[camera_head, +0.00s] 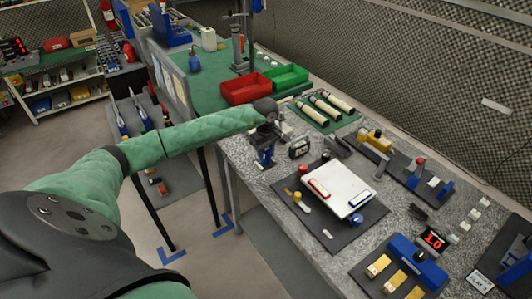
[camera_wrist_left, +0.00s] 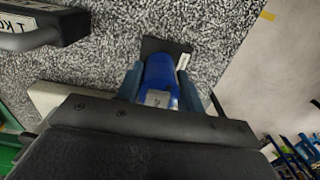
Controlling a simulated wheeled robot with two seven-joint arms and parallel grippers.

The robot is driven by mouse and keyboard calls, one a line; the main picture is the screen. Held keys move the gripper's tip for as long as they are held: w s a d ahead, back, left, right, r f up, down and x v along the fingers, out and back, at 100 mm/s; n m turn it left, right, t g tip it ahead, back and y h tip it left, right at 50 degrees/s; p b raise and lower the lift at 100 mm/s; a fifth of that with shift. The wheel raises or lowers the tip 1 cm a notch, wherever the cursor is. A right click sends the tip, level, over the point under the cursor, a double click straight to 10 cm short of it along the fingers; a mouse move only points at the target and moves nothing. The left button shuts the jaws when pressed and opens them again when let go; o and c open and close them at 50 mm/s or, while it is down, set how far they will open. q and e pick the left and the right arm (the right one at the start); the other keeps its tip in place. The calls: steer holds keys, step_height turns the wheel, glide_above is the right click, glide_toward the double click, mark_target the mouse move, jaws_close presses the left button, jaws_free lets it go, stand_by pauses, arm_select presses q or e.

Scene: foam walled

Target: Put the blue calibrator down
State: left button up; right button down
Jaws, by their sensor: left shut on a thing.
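The blue calibrator (camera_wrist_left: 160,72) is between the fingers of my left gripper (camera_wrist_left: 160,92) in the left wrist view. It has a rounded blue body with a grey patch, and a dark part with a white label at its far end. In the head view my left gripper (camera_head: 265,150) is shut on it at the left edge of the speckled grey bench (camera_head: 240,154). The calibrator's lower part is dark and small there, and I cannot tell whether it touches the bench top. My right gripper is not in view.
A black weight-like block (camera_head: 299,147) stands just right of my left gripper. A dark mat with a white board (camera_head: 340,186) lies nearer. A green mat with tan-and-black cylinders (camera_head: 325,107) and red (camera_head: 246,90) and green (camera_head: 286,77) bins lie behind.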

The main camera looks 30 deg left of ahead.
arm_select(q)
steer(key=shift+f, duration=0.1)
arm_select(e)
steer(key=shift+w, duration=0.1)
arm_select(q)
steer(key=o, duration=1)
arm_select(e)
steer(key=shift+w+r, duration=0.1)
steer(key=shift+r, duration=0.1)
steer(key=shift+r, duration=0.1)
